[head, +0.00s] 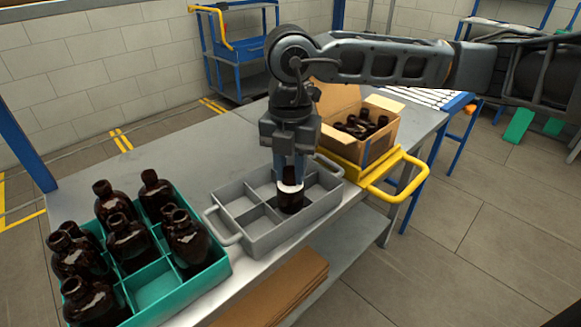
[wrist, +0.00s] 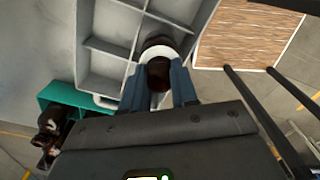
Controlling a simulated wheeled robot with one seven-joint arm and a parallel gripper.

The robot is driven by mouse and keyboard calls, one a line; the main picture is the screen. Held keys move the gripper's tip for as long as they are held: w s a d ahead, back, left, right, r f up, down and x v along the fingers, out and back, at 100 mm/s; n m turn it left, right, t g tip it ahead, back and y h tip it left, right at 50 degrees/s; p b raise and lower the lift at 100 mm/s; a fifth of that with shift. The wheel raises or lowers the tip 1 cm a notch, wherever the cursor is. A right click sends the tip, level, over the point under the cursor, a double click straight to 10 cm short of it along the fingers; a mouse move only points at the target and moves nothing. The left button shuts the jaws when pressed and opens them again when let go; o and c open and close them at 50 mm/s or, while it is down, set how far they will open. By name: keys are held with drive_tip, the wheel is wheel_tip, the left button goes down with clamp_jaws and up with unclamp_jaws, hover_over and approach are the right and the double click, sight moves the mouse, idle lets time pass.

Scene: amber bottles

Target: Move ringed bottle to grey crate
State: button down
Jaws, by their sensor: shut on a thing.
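The ringed bottle (head: 291,203) is dark brown with a white ring round it. My gripper (head: 289,180) points down and is shut on its upper part. In the wrist view the bottle (wrist: 158,74) sits between the two blue fingers (wrist: 160,88), its white ring showing beyond them. The grey crate (head: 262,243) is a divided tray with handles at its ends, in the middle of the bench. The bottle is at its front side, over or in a front compartment; whether its base touches the floor is hidden. The other crate compartments in view look empty.
A teal crate (head: 222,268) with several dark bottles and an empty front cell (head: 155,284) stands at the left. Flat cardboard (head: 275,290) lies on the lower shelf.

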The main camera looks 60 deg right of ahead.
drive_tip(key=shift+f+b, duration=1.55)
drive_tip(key=shift+b, duration=0.25)
drive_tip(key=c, duration=0.8)
unclamp_jaws()
drive_tip(key=shift+r, duration=0.1)
wheel_tip(320, 180, up, 8)
drive_tip(key=shift+f, duration=0.15)
